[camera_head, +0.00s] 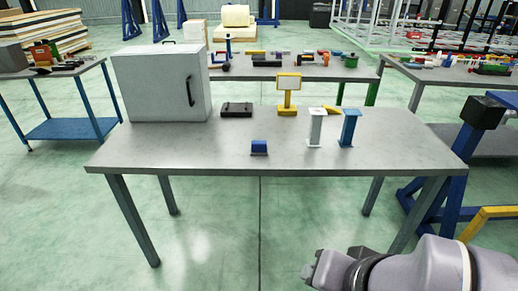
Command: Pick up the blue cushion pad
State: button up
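A small blue block (259,146) with a dark lower edge sits near the front middle of the grey table (210,150); it looks like the blue cushion pad. My gripper (312,268) is at the lower right of the view, in front of the table and apart from it. It is small and seen from the side, so I cannot tell whether its fingers are open or shut. I see nothing held in it.
A blue post (350,128) and a white post (315,128) stand right of the block. Behind are a yellow stand (288,95), a black flat case (237,109) and a large white cabinet (155,85). The table's front left and front right are clear.

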aim_at(259, 148)
jog(key=i+j+z, duration=0.55)
jog(key=i+j, duration=0.2)
jog(key=j, duration=0.15)
jog(key=i+j+z, duration=0.2)
jog(key=j, duration=0.15)
jog(key=i+j+z, duration=0.2)
jog(key=j, duration=0.2)
jog(key=i+j+z, duration=0.2)
jog(key=j, duration=0.2)
jog(key=k, duration=0.05)
